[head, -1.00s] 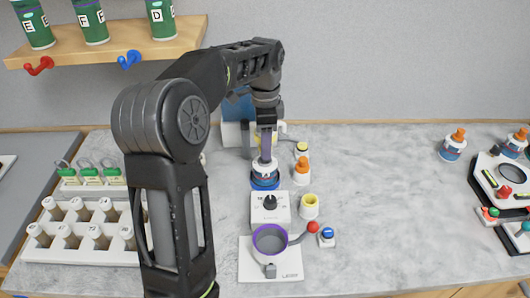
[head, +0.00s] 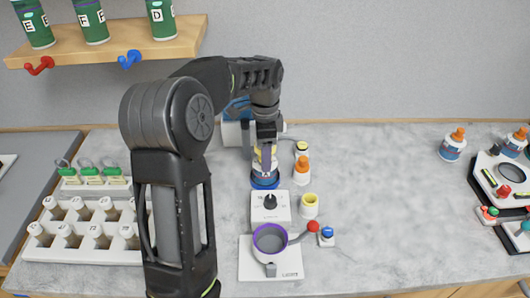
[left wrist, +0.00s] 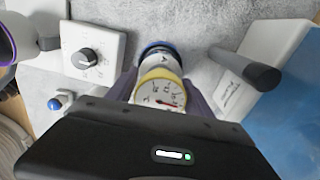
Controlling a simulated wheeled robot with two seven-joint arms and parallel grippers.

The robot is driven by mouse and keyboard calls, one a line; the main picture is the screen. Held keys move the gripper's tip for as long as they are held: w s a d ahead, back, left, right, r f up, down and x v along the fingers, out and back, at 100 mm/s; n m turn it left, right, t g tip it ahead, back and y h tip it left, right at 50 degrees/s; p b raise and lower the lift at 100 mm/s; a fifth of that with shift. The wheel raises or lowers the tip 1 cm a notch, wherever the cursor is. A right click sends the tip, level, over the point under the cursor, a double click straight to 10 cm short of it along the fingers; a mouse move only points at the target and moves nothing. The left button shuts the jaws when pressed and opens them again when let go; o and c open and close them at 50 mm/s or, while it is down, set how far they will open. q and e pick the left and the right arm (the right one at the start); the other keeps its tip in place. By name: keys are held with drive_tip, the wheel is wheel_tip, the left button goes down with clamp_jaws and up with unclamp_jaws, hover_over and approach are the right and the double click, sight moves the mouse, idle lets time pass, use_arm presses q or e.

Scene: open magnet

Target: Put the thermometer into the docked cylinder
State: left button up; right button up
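The docked cylinder (head: 265,179) stands upright with a blue base behind the dial box. In the left wrist view the cylinder (left wrist: 157,52) shows its blue ring and a white body. The thermometer (left wrist: 160,93) has a round white dial with a yellow rim and a red needle, and sits between my purple fingers. My left gripper (head: 265,158) looks shut on it, directly above the cylinder, with the fingers reaching down towards its top. The thermometer's lower end is hidden, so I cannot tell how deep it is in the cylinder. My right gripper is out of view.
A white dial box (head: 270,207) and a purple-rimmed pot (head: 270,238) stand in front. An orange-capped bottle (head: 302,170) and a yellow-rimmed cup (head: 309,205) stand close to the right. A blue and white device (head: 232,130) is behind left.

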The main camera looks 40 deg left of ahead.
use_arm(q)
drive_tip(key=shift+o, duration=0.9)
drive_tip(key=shift+r, duration=0.15)
drive_tip(key=shift+r, duration=0.25)
drive_tip(key=shift+w+r, duration=0.1)
drive_tip(key=shift+r, duration=0.2)
wheel_tip(320, 180, up, 5)
drive_tip(key=shift+f, duration=0.1)
wheel_tip(320, 180, up, 6)
drive_tip(key=p, duration=0.2)
drive_tip(key=shift+f+p, duration=0.25)
drive_tip(key=shift+p, duration=0.15)
drive_tip(key=shift+r+p, duration=0.45)
drive_tip(key=shift+p, duration=0.05)
drive_tip(key=shift+f, duration=0.1)
